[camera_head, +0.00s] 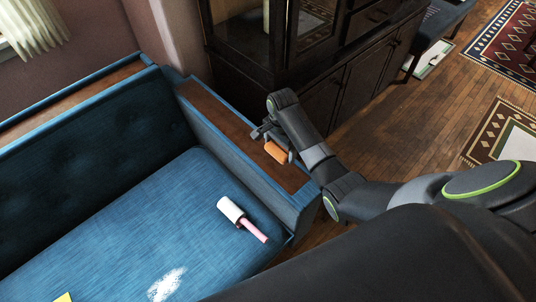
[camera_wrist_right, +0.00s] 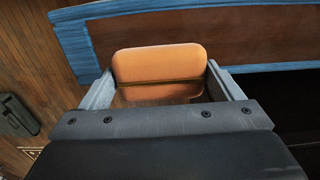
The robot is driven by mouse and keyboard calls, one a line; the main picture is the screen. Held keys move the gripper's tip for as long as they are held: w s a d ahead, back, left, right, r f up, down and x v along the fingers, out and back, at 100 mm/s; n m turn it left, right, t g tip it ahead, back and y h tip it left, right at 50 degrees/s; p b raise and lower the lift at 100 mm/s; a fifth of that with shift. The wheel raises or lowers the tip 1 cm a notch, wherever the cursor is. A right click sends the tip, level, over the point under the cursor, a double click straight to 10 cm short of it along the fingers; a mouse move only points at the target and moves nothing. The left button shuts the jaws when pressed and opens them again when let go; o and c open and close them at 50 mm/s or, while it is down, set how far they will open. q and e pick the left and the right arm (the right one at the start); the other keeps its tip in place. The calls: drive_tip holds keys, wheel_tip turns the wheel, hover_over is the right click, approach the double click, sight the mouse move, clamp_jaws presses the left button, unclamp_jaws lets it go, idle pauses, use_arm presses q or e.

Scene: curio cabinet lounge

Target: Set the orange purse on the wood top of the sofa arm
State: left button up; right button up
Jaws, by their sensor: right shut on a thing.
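The orange purse (camera_head: 276,152) is held in my right gripper (camera_head: 270,138) over the sofa arm's wood top (camera_head: 222,117). In the right wrist view, the purse (camera_wrist_right: 160,66) sits between the two fingers of the right gripper (camera_wrist_right: 162,84), which is shut on it. The wood top (camera_wrist_right: 230,42) with its blue edge lies beyond the purse there. I cannot tell whether the purse touches the wood. My left gripper is not in view.
A lint roller (camera_head: 232,210) with a pink handle lies on the blue sofa seat (camera_head: 130,235), near a white patch (camera_head: 167,284). A dark cabinet (camera_head: 330,95) stands behind the sofa arm. Rugs lie on the wood floor (camera_head: 415,125) at right.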

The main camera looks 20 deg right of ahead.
sight(280, 148)
wheel_tip(280, 148, down, 3)
drive_tip(key=shift+f, duration=0.2)
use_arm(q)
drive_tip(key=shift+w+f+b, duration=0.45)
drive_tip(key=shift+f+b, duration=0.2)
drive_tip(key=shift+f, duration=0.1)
use_arm(e)
drive_tip(key=shift+f, duration=2.2)
drive_tip(key=shift+f, duration=0.1)
drive_tip(key=o, duration=0.9)
drive_tip(key=shift+c, duration=0.2)
wheel_tip(280, 148, up, 12)
drive_tip(key=shift+r+p, duration=0.15)
drive_tip(key=shift+p, duration=1.05)
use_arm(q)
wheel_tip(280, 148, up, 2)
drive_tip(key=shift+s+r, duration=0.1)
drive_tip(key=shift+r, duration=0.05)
